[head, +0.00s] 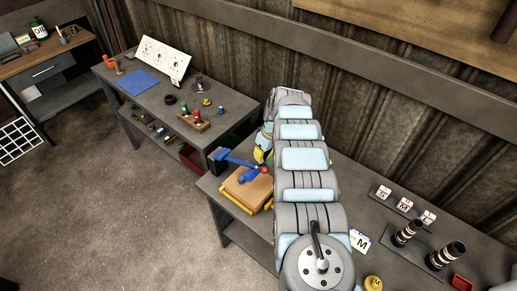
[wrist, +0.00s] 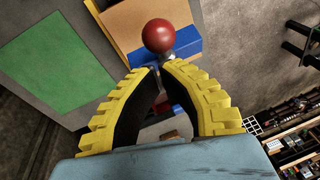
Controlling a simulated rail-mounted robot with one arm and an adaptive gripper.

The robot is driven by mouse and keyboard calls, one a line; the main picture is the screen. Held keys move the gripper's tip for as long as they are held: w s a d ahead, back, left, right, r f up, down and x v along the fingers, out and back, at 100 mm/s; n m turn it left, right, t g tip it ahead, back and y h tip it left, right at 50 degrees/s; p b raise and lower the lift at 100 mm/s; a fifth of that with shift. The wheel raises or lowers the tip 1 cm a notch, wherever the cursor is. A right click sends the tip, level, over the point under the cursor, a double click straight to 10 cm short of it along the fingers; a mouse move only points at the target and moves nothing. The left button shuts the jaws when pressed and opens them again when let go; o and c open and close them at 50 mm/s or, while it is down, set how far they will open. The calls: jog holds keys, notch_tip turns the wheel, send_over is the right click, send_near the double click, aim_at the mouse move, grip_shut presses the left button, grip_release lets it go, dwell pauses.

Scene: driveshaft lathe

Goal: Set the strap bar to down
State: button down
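The strap bar (head: 238,160) is a blue bar with a red ball knob (head: 264,170) at its right end. It lies above a tan block (head: 248,188) on the bench and looks close to level. In the wrist view the red knob (wrist: 158,36) is just beyond my fingertips, with a blue part (wrist: 185,50) and a tan surface behind it. My gripper (wrist: 160,68) has yellow ribbed fingers with the tips close together near the knob's stem. I cannot tell if they touch it. In the head view my arm partly hides my gripper (head: 263,152).
Yellow rails (head: 238,203) flank the block. A row of size signs (head: 404,205) and two dark striped shafts (head: 408,232) stand on the bench to the right. A second bench (head: 140,85) at left holds a blue mat and small parts. A corrugated wall runs behind.

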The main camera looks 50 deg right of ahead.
jog(key=shift+s+f, duration=0.2)
jog(key=shift+f, duration=0.1)
jog(key=s+f+b, duration=0.1)
jog(key=s+f, duration=0.2)
jog(key=f, duration=0.6)
jog(key=shift+s+a+f, duration=0.15)
jog(key=shift+s+f, duration=0.1)
jog(key=shift+s, duration=0.15)
jog(key=shift+r, duration=0.1)
jog(key=s+v, duration=0.1)
jog(key=v, duration=1.2)
jog(key=shift+s+f+p, duration=0.2)
jog(key=shift+s+p, duration=0.1)
